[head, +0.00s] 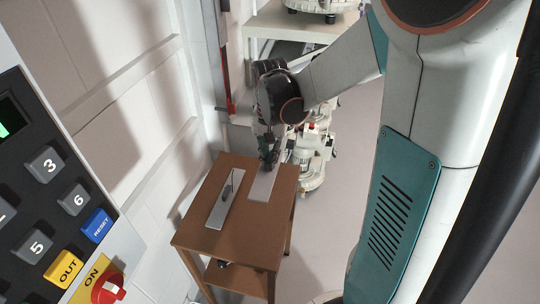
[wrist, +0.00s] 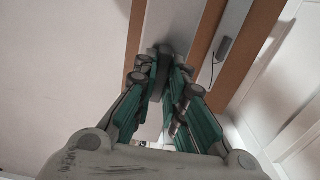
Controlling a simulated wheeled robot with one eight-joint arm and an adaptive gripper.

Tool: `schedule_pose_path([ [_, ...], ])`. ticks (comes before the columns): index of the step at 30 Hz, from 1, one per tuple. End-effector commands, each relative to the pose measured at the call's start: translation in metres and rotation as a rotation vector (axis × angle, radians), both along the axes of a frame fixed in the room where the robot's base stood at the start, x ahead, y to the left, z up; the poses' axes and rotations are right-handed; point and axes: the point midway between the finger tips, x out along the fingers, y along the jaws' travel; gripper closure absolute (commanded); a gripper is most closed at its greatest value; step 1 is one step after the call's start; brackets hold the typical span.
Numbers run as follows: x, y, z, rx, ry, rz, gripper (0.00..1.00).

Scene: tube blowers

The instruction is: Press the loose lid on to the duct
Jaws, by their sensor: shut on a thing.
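A brown table (head: 199,239) bears two long pale grey pieces lying side by side. The right piece, which looks like the loose lid (head: 259,191), lies under my gripper (head: 268,163). The left piece, which may be the duct (head: 216,214), carries a small dark grey block and a thin upright dark line. In the wrist view the fingers of my gripper (wrist: 165,62) are close together at a dark part on the pale lid (wrist: 185,18). My fingers hide what they grip, and I cannot tell whether the lid is raised. The grey block (wrist: 224,47) shows to the right there.
A white panelled wall (head: 135,120) runs along the table's left. A white wheeled machine (head: 310,160) stands behind the table to the right. A keypad panel (head: 50,200) fills the near left. Open floor (head: 325,235) lies right of the table.

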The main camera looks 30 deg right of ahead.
Motion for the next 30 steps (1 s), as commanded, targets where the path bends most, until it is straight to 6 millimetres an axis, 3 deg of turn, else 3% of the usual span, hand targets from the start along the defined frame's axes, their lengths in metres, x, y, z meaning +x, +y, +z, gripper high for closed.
schedule_pose_path([
  [30,0.000,0.000,0.048,0.000,0.000,0.000,1.00],
])
